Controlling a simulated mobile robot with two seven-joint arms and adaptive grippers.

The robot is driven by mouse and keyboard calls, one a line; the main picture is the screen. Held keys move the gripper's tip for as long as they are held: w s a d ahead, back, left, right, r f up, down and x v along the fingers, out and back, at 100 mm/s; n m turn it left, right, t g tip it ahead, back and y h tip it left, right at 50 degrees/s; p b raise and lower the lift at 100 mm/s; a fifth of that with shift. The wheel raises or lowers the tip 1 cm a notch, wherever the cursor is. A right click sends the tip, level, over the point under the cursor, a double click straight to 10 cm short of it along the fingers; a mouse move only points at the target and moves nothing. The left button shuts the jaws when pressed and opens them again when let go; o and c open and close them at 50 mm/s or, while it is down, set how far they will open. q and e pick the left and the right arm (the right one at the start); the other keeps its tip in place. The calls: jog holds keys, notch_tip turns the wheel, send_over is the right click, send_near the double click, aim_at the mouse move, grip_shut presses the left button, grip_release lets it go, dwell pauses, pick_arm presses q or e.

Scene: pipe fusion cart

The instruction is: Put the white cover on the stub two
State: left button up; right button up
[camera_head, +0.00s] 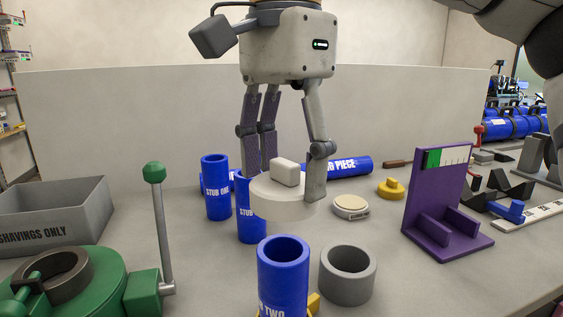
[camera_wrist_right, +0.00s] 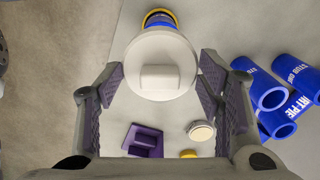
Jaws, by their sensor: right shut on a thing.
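The white cover (camera_head: 283,207) is a round disc with a block-shaped knob on top. My right gripper (camera_head: 285,178) is shut on it and holds it roughly level above the table. In the right wrist view the cover (camera_wrist_right: 160,78) lies between the finger pads. Stub two (camera_head: 283,272), a blue open-topped tube, stands upright in front of the cover, apart from it. In the right wrist view a blue tube with a yellow ring (camera_wrist_right: 160,18) shows partly behind the cover. My left gripper is in neither view.
Blue stub one (camera_head: 216,188) and another blue tube (camera_head: 250,225) stand behind. A grey ring (camera_head: 347,274) stands right of stub two. A green clamp with a lever (camera_head: 157,225) and a grey shavings box (camera_head: 50,215) are left; a purple stand (camera_head: 440,205) is right.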

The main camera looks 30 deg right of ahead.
send_over(283, 248)
jog(key=shift+f, duration=2.4)
jog(key=shift+f, duration=1.65)
jog(key=o, duration=1)
notch_tip(283, 248, up, 12)
